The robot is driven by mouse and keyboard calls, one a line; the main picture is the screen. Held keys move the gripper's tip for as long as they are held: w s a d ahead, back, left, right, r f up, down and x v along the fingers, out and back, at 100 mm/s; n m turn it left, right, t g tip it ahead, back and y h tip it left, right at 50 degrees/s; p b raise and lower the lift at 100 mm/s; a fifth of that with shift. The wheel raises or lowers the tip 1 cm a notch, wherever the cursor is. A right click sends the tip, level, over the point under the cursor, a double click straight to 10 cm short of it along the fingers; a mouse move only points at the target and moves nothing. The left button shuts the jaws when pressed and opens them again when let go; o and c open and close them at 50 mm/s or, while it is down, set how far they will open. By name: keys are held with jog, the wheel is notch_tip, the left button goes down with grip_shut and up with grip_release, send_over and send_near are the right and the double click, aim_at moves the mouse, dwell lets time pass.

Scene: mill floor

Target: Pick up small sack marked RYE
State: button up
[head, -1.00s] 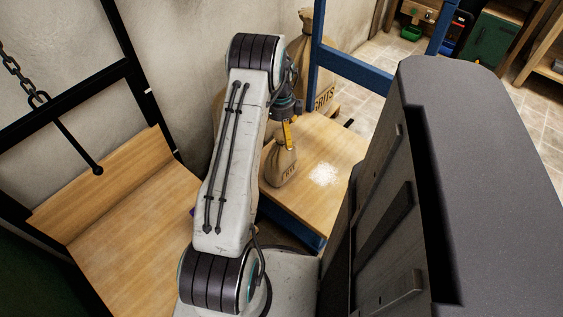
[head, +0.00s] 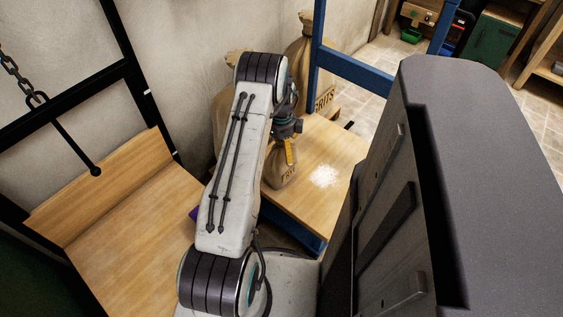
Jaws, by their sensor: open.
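The small sack marked RYE (head: 284,172) stands upright on a wooden tabletop (head: 318,220), beside the wall. Its lettering is partly hidden by my arm, and its top is hidden behind my gripper. My gripper (head: 291,158) points down right at the top of this sack, with a yellow finger showing in front of the sack's neck. The other finger is hidden, and I cannot tell if the fingers touch the cloth.
A larger sack marked GRITS (head: 324,98) stands behind, with another tan sack (head: 222,115) partly behind my arm. A blue frame (head: 355,68) rises close by. A wooden bench (head: 125,250) is at left.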

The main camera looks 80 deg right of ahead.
jog(key=shift+a, duration=0.1)
jog(key=c, duration=1.5)
jog(key=shift+c, duration=0.2)
jog(key=shift+r, duration=0.1)
